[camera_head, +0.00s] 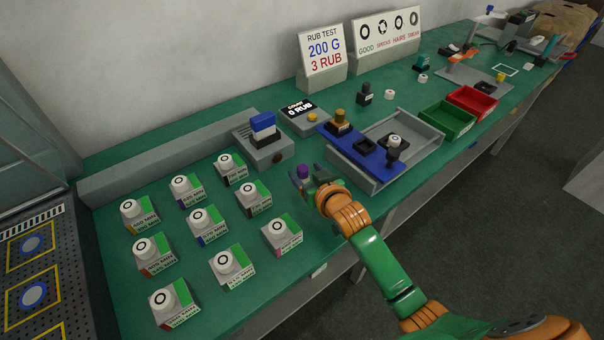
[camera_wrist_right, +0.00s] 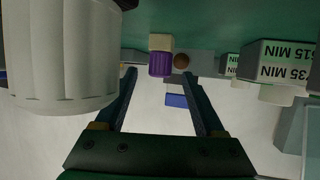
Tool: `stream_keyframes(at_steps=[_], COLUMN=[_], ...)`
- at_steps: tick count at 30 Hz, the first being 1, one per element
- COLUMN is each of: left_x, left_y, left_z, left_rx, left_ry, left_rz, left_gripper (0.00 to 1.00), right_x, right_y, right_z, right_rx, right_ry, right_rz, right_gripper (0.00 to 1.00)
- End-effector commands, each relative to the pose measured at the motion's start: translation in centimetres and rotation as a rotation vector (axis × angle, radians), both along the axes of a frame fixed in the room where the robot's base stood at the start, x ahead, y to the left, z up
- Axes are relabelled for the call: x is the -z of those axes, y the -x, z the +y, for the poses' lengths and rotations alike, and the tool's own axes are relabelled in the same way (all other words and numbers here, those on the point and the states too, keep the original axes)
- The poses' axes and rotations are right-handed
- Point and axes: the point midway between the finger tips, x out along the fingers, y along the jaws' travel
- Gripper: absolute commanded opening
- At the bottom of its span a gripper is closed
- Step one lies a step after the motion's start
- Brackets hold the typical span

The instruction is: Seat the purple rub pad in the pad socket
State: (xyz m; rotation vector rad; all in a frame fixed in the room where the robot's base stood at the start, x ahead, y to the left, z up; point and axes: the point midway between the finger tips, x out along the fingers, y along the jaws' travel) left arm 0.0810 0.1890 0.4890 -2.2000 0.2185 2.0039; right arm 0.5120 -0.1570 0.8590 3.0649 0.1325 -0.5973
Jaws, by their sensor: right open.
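The purple rub pad (camera_head: 303,171) stands on the green bench, in front of the grey block with the blue top. In the right wrist view the pad (camera_wrist_right: 160,64) shows a purple part and a pale part, centred between the fingers and apart from both. My right gripper (camera_head: 306,180) is open at the pad; its fingertips (camera_wrist_right: 160,74) are on either side of it. A dark square socket (camera_head: 366,146) is in the blue plate (camera_head: 384,164), to the right of the pad. My left gripper is not in view.
Several white-capped blocks (camera_head: 225,264) with labels stand to the left. A large pale round thing (camera_wrist_right: 58,60) looms close in the wrist view.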

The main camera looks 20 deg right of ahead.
Motion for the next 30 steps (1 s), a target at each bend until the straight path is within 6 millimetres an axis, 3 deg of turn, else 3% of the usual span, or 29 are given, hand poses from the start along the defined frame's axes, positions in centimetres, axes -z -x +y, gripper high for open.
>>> stream_keyframes(at_steps=[4,12,20,30], left_x=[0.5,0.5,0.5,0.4], left_y=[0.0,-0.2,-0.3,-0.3], left_z=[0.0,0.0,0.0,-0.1], left_rx=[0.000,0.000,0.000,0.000], left_ry=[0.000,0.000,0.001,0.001], left_rz=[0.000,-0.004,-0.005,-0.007], left_gripper=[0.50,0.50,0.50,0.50], right_x=[1.0,1.1,1.1,0.9], right_y=[-2.2,-2.6,-2.5,-2.4], right_z=[0.2,0.2,0.2,0.2], right_rx=[0.000,-0.001,-0.001,0.000], right_ry=[0.000,0.001,0.001,0.001], right_rz=[0.001,0.001,0.002,0.002], right_gripper=[0.71,0.71,0.01,0.00])
